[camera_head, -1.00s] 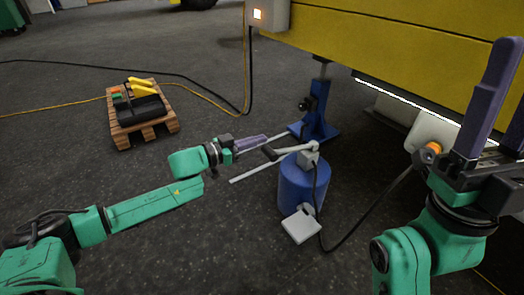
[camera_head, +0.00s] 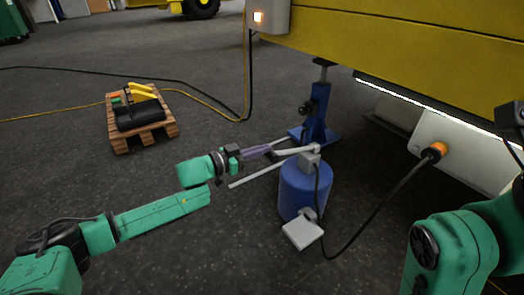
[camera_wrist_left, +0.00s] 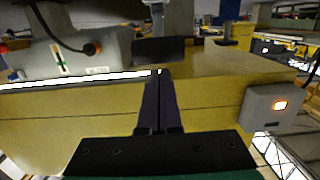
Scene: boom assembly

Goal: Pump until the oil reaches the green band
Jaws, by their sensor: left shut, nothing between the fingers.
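The blue hand pump (camera_head: 303,192) stands on the floor. Its grey lever (camera_head: 297,151) points left from the pump head. My left gripper (camera_head: 262,151) is shut and empty at the lever's outer end, its purple fingers overlapping the lever's grip and hiding it. I cannot tell if they touch. The grey tank (camera_head: 468,150) sits under the yellow boom, and a cable runs from its orange plug. In the left wrist view, the closed fingers (camera_wrist_left: 160,80) show in front of the boom. The tank (camera_wrist_left: 30,60) there has a small sight gauge (camera_wrist_left: 59,57) with green; the oil level is too small to read.
A blue jack stand (camera_head: 317,112) stands behind the pump. A small pale plate (camera_head: 302,233) lies in front. A wooden pallet (camera_head: 143,135) with a black and yellow unit is at the left. A grey box (camera_head: 270,16) hangs on the yellow boom (camera_head: 400,45). Floor left of the pump is open.

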